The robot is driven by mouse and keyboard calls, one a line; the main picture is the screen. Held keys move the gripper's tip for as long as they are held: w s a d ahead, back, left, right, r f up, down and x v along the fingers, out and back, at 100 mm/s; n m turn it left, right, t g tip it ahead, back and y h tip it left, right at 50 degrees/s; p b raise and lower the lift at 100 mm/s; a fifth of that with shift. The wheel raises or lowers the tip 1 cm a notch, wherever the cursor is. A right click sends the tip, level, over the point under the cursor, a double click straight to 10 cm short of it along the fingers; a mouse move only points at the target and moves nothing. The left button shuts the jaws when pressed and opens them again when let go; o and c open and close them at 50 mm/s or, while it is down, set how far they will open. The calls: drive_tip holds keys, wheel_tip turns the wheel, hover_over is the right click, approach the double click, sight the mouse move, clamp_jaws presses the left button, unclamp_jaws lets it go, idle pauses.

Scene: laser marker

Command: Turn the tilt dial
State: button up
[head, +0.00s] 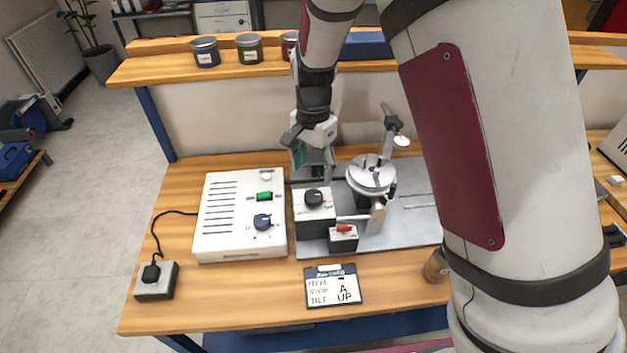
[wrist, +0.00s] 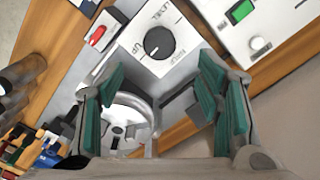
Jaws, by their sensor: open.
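The tilt dial is a round black knob (head: 314,198) on a white-topped control box (head: 314,224) at the middle of the bench. My gripper (head: 314,160) is behind and above the box in the head view. In the wrist view my gripper (wrist: 163,85) has its teal-padded fingers wide apart and empty. The knob lies beyond the fingertips, apart from them.
A silver rotary fixture (head: 371,176) stands right of the dial. A red switch (head: 344,229) sits in front. A white unit (head: 240,220) with a blue knob and green switch is at left. A card (head: 333,286) reads "TILT UP". My arm hides the bench's right part.

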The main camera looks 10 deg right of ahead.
drive_tip(key=shift+r, duration=1.35)
wheel_tip(320, 180, up, 7)
drive_tip(key=p, duration=0.2)
drive_tip(key=s+d+r+n+t+y, duration=0.1)
drive_tip(key=s+d+r+n, duration=0.1)
drive_tip(key=s+d+r, duration=0.35)
drive_tip(key=s+d+r+n+t, duration=0.2)
drive_tip(key=s+d+r, duration=0.1)
drive_tip(key=s+r, duration=0.4)
drive_tip(key=s+d+r+n+t, duration=0.1)
drive_tip(key=s+d+n, duration=0.1)
drive_tip(key=s, duration=0.5)
drive_tip(key=s+d+r+n+t+h, duration=0.1)
drive_tip(key=s+d+r+n, duration=0.1)
drive_tip(key=s, duration=0.5)
drive_tip(key=shift+d+n+t+b, duration=0.3)
drive_tip(key=shift+d+n+b, duration=0.1)
drive_tip(key=shift+n, duration=0.2)
